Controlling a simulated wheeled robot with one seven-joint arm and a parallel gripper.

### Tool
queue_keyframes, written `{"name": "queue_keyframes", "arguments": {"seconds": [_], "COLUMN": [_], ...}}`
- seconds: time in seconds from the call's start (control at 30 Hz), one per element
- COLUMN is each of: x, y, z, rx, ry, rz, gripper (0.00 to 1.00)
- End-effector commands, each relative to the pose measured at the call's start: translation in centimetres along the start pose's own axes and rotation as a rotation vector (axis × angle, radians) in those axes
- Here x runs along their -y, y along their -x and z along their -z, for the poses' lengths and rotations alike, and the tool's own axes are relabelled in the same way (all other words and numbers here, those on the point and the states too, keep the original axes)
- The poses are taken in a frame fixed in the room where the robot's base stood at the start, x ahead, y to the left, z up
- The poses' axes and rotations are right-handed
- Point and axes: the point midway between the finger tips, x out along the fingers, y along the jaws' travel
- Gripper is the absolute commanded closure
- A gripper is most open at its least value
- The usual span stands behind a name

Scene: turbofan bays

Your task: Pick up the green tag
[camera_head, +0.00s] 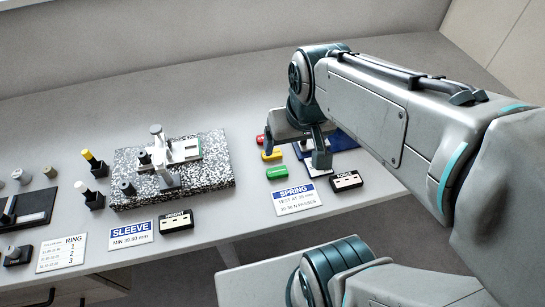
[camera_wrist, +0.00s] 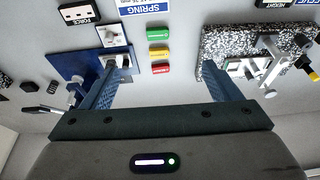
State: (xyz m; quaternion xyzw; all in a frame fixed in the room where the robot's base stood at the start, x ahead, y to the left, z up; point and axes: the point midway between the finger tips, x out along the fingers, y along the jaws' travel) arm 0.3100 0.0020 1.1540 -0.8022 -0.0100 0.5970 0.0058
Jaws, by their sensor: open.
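The green tag (camera_head: 278,172) lies flat on the grey table, nearest the front edge in a short column of three coloured tags. It also shows in the wrist view (camera_wrist: 158,33), at the top of the column. The yellow tag (camera_head: 272,155) and the red tag (camera_head: 260,139) lie behind it. My gripper (camera_head: 295,152) is open and empty above the table, close to the tags. In the wrist view its two fingers (camera_wrist: 160,78) are spread wide, and the green tag appears between them in width but beyond their tips. I see no contact with it.
A blue fixture (camera_head: 345,140) stands to the right of the tags, partly hidden by my arm. A speckled slab (camera_head: 215,180) with a gauge stand is to the left. The SPRING card (camera_head: 297,199) and FORCE box (camera_head: 346,181) lie in front. Little bare table surrounds the tags.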

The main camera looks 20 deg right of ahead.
Motion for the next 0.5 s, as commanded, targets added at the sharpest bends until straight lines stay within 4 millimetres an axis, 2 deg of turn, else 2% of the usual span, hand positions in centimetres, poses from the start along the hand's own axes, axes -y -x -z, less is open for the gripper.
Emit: {"name": "queue_keyframes", "arguments": {"seconds": [0.3,0.5], "x": [0.4,0.4], "y": [-7.3,-12.2], "z": [5.3,7.4], "rx": [0.17,0.249], "ry": [-0.015,-0.022], "rz": [0.03,0.004], "gripper": [0.16,0.16]}}
